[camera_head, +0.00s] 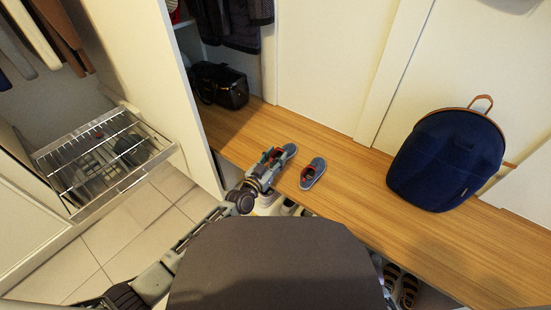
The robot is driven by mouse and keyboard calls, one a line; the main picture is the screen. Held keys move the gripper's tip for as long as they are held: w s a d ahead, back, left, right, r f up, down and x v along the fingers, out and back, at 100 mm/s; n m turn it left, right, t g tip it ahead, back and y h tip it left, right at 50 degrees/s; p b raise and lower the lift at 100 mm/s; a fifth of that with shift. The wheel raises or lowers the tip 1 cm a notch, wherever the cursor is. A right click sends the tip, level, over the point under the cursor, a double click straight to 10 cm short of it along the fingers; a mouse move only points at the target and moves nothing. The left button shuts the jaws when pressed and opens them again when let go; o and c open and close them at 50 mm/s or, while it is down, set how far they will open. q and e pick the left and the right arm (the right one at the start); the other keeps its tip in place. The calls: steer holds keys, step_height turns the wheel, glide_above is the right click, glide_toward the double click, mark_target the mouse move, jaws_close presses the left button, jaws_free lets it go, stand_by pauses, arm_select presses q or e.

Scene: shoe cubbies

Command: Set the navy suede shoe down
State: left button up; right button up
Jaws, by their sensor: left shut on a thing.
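My left gripper (272,160) is over the front part of the wooden bench (345,203) and is shut on a navy suede shoe (289,151). The gripper covers much of this shoe, and only its grey-blue end shows. The shoe is at or just above the bench top; I cannot tell whether it touches. A matching shoe (312,174) with a reddish inside stands on the bench just to the right, apart from the held one. My right gripper is not in view.
A navy backpack (447,160) stands on the bench at the right. A black bag (221,86) sits at the bench's back left. Sandals (400,285) and other shoes are below the front edge. The bench between the shoes and backpack is clear.

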mark_target(272, 163)
arm_select(q)
steer(key=o, duration=1.2)
steer(key=shift+c, duration=0.2)
steer(key=shift+f+b, duration=0.25)
steer(key=shift+b, duration=0.1)
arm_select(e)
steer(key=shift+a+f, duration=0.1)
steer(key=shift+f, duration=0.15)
arm_select(q)
steer(key=shift+p+v, duration=0.55)
steer(key=shift+v, duration=0.5)
steer(key=shift+p+v, duration=0.85)
steer(key=shift+v, duration=0.6)
steer(key=p+v, duration=0.3)
steer(key=v, duration=0.6)
steer(key=shift+d, duration=0.2)
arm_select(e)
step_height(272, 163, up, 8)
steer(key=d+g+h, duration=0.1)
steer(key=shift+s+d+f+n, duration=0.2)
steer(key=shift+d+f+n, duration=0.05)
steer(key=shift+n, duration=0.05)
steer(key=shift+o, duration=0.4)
